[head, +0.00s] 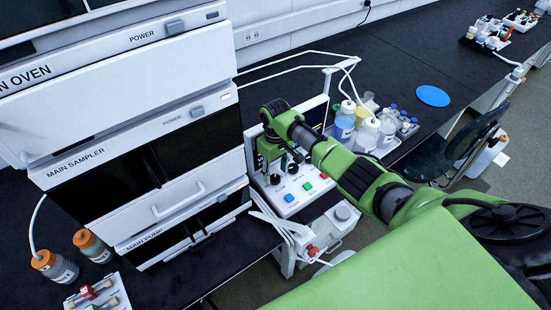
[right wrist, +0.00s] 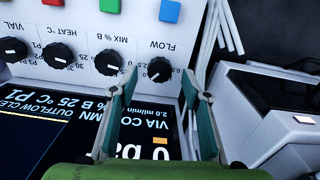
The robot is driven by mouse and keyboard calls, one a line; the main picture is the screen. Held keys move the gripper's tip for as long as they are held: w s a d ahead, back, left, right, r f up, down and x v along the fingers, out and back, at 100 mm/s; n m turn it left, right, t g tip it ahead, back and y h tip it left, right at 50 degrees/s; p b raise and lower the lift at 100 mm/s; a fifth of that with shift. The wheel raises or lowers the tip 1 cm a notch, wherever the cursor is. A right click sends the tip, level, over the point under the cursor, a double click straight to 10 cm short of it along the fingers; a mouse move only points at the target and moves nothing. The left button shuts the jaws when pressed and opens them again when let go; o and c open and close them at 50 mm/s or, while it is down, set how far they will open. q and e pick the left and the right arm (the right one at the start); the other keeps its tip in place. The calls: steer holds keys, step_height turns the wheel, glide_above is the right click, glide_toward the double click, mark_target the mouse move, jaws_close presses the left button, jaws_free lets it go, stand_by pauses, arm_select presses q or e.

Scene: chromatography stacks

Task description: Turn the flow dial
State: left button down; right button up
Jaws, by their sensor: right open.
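The flow dial (right wrist: 159,69) is a round black knob with a white pointer mark, below the upside-down label FLOW in the right wrist view. It sits on the white control panel (right wrist: 85,25). My right gripper (right wrist: 160,73) is open, with one teal finger on each side of the dial in the picture. No contact between fingers and dial can be made out. In the head view my right gripper (head: 271,165) is over the left end of the panel (head: 300,206), partly hidden by its own arm. My left gripper is not in view.
Other black knobs, including the MIX % B knob (right wrist: 108,62), stand in a row beside the dial. A blue button (right wrist: 169,10) is near it. A dark display (right wrist: 60,125) lies under the gripper. Tubes (right wrist: 222,28) run alongside. Bottles (head: 344,122) stand behind my right arm.

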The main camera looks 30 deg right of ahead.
mark_target(276, 178)
step_height(276, 178, up, 9)
steer(key=shift+r, duration=0.2)
stand_by(0.5)
